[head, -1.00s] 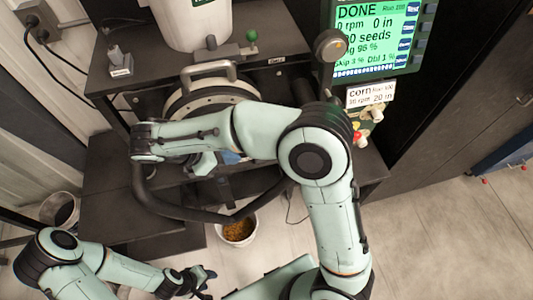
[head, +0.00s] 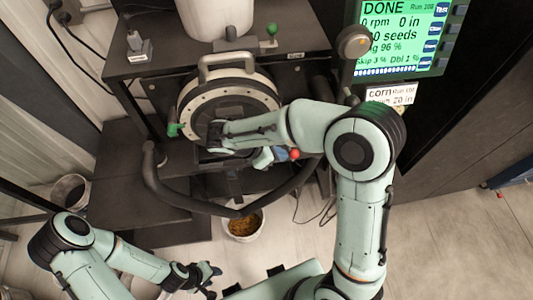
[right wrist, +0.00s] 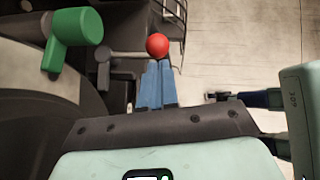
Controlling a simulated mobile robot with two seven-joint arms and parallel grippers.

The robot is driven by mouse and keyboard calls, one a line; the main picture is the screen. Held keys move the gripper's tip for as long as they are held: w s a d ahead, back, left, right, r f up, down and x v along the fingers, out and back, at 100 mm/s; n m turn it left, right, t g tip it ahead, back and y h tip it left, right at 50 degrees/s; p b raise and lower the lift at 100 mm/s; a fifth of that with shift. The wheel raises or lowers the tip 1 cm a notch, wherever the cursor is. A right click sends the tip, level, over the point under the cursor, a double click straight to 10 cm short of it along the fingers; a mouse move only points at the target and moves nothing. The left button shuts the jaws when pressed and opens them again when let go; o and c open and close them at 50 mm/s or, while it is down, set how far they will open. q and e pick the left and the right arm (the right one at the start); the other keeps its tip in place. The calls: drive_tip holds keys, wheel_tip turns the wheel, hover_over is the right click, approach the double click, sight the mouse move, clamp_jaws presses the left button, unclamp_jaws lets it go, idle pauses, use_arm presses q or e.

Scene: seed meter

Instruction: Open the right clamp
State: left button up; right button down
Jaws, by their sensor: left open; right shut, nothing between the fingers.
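The round seed meter (head: 188,112) with a pale ring and top handle stands in the middle of the head view. A green clamp handle (head: 176,129) shows at its left edge. A red ball (head: 295,154) is at its lower right; in the right wrist view the red ball (right wrist: 157,45) sits at a thin rod's end. A green knob (right wrist: 75,28) is left of it. My right gripper (head: 268,157) has blue fingers (right wrist: 155,85), shut and empty, their tips just below the ball; contact is unclear. My right forearm hides part of the meter. My left gripper (head: 207,279) is open and empty, low in view.
A dark curved bar (head: 175,204) runs in front of the meter. A bucket of seeds (head: 246,226) stands on the floor below. A green-lit monitor (head: 402,35) is at the upper right. The floor at the right is mostly clear.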

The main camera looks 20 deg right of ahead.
drive_tip(key=shift+d+f, duration=0.1)
drive_tip(key=shift+d, duration=0.25)
